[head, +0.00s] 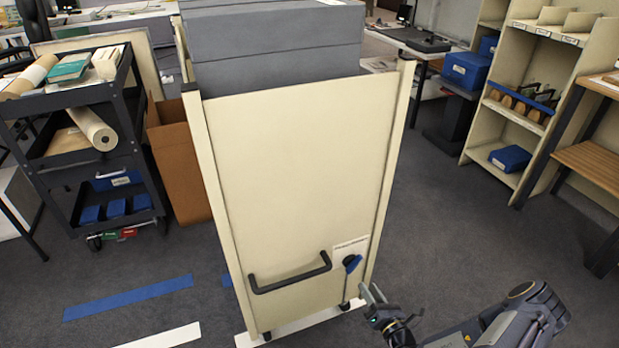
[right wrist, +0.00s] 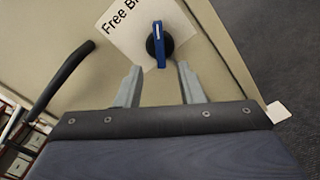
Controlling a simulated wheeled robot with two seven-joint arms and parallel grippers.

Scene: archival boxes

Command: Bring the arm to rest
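My right arm comes in from the lower right of the head view. Its gripper (head: 372,296) is just in front of the lower right of a cream cart (head: 296,170). In the right wrist view the two fingers of the right gripper (right wrist: 157,85) are spread apart with nothing between them. Beyond the fingertips is a blue lever on a black round knob (right wrist: 159,42), beside a white label; the lever also shows in the head view (head: 352,263). The fingers look apart from the lever. My left gripper is not in view.
The cart carries grey boxes (head: 272,40) and has a black handle (head: 290,275). A dark shelf trolley (head: 75,100) and a brown carton (head: 178,160) stand left. A cream shelf unit (head: 530,90) stands right. The grey floor between cart and shelves is clear.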

